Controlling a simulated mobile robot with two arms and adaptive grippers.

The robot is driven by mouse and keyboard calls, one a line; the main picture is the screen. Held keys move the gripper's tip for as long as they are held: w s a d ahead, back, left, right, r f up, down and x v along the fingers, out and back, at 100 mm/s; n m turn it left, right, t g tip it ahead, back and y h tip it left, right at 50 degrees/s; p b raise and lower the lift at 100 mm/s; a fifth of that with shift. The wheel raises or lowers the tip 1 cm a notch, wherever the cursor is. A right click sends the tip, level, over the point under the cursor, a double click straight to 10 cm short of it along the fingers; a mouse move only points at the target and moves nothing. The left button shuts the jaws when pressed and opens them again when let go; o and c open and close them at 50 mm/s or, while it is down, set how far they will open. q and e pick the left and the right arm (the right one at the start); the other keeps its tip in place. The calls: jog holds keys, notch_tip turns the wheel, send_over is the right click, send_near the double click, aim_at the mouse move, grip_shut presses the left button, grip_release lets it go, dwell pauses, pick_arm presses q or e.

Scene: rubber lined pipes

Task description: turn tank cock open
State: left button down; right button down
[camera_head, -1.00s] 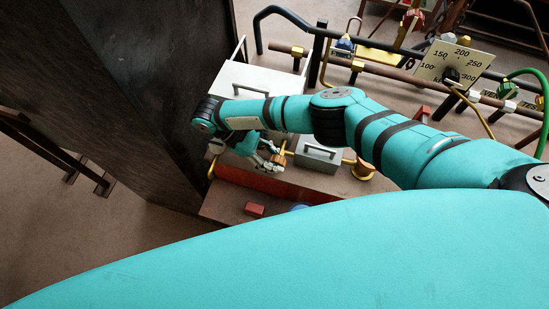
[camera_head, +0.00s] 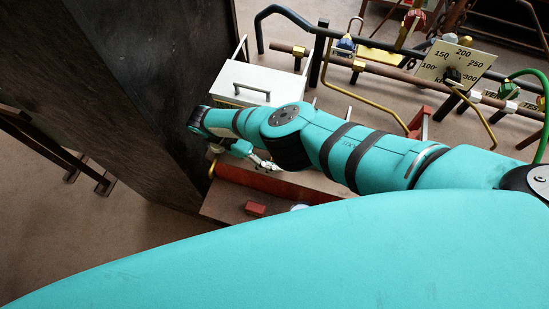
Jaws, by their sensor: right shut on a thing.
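My right gripper (camera_head: 264,164) shows small beyond my teal right arm, low over the reddish-brown tank (camera_head: 238,170). It is shut on a small part there, which I take to be the tank cock; my arm and the fingers hide nearly all of it, so its turn position cannot be read. My left gripper is not in view.
A white box with a grey handle (camera_head: 250,90) stands behind my arm. A dark steel wall (camera_head: 130,80) rises close at the left. Brown pipes with brass fittings (camera_head: 358,65) and a numbered dial plate (camera_head: 455,62) fill the back right. A small red block (camera_head: 255,209) lies in front.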

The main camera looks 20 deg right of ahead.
dwell(0.3)
jog(key=c, duration=1.1)
grip_release()
jog(key=shift+f, duration=0.1)
jog(key=shift+y, duration=0.4)
